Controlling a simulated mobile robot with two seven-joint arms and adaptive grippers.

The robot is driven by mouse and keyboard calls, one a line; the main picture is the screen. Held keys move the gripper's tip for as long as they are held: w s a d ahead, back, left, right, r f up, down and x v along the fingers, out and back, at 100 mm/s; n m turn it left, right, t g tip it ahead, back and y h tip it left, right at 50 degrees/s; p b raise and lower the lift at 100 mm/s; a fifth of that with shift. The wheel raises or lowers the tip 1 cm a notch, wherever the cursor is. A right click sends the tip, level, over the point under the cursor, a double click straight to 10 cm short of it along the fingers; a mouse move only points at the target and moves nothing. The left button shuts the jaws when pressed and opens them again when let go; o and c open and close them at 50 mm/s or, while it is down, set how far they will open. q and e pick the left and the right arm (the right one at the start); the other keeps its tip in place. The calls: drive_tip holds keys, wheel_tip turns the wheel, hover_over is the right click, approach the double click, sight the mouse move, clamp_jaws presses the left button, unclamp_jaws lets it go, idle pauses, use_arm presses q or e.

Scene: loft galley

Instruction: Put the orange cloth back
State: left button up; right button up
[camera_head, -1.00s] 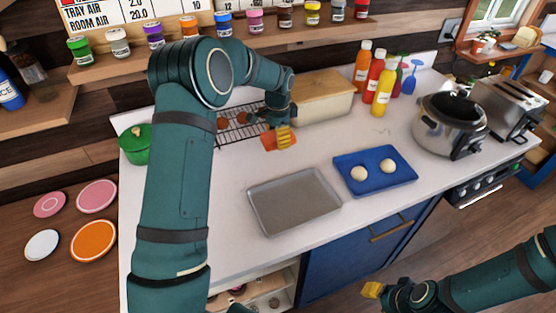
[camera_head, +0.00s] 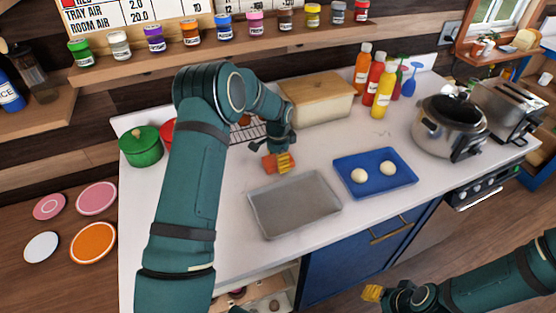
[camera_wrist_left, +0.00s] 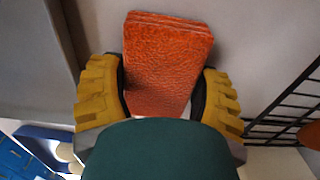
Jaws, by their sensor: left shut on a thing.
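The orange cloth (camera_wrist_left: 168,62) is a folded, textured rectangle held between the yellow fingers of my left gripper (camera_wrist_left: 160,100) in the left wrist view. In the head view the left gripper (camera_head: 282,163) is shut on the cloth (camera_head: 267,163), over the white counter just behind the grey metal tray. I cannot tell whether the cloth touches the counter. My right gripper (camera_head: 372,293) is at the lower right, in front of the counter and away from the cloth. Its fingertips are too small to tell open from shut.
The grey tray (camera_head: 262,224) and blue tray (camera_head: 345,187) with two pale balls lie on the counter (camera_head: 190,265). A dark wire rack (camera_head: 240,136), bread box (camera_head: 318,112), green pot (camera_head: 145,150), bottles (camera_head: 384,92) and cooker (camera_head: 425,130) stand behind. Bare counter lies left of the grey tray.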

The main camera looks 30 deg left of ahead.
use_arm(q)
drive_tip(key=shift+f, duration=0.2)
drive_tip(key=o, duration=1.1)
drive_tip(key=shift+o, duration=0.2)
drive_tip(key=shift+r, duration=0.1)
wheel_tip(320, 180, up, 12)
